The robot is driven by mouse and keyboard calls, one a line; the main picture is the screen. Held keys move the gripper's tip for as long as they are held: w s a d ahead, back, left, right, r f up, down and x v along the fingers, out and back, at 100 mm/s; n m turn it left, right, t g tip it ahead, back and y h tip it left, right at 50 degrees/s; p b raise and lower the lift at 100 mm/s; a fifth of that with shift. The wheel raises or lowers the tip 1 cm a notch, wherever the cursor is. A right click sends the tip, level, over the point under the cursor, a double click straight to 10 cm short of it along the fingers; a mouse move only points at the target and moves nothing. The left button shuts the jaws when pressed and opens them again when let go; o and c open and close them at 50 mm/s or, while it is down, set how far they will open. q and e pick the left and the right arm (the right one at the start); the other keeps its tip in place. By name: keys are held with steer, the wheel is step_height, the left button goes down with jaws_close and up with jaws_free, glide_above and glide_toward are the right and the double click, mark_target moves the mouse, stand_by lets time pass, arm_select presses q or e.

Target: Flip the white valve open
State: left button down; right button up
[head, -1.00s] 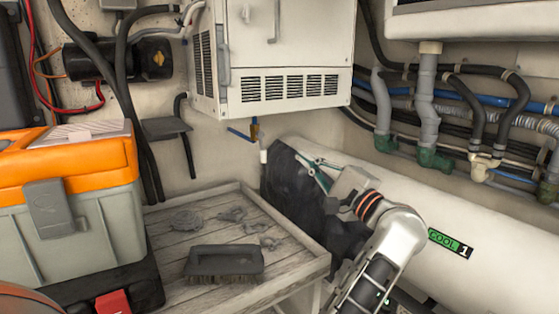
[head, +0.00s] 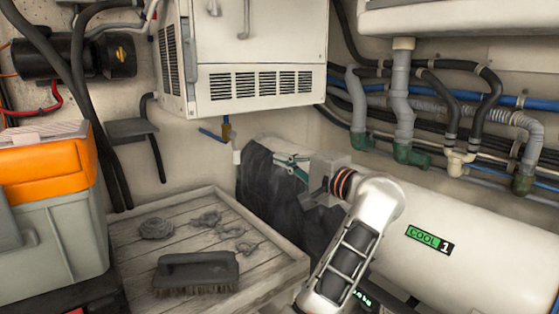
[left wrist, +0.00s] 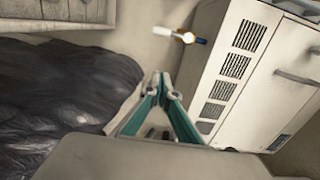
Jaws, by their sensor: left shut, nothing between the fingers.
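A small valve (head: 226,128) sits under the white vented cabinet, against the back wall. It has a brass body, a thin blue lever (head: 210,135) pointing left and a white pipe stub (head: 237,156) below. In the left wrist view the valve (left wrist: 187,38) shows beyond the fingertips, with its white stub left and blue lever right. My left gripper (head: 282,159), with teal fingers, is to the right of the valve and slightly lower, apart from it. In the left wrist view its fingers (left wrist: 161,84) meet at the tips, shut and empty. My right gripper is not in view.
The white cabinet (head: 262,50) hangs just above the valve. A dark bag-like mass (head: 265,190) lies below my left gripper. A wooden tray (head: 270,283) holds a brush (head: 197,268) and rope coils. A white cylinder (head: 480,255) fills the right; an orange-lidded box (head: 50,165) stands left.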

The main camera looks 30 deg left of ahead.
arm_select(q)
steer(key=a+p, duration=0.1)
steer(key=a, duration=0.8)
steer(key=shift+s, duration=0.4)
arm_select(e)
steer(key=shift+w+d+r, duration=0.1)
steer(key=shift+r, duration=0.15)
arm_select(q)
steer(key=shift+a, duration=0.2)
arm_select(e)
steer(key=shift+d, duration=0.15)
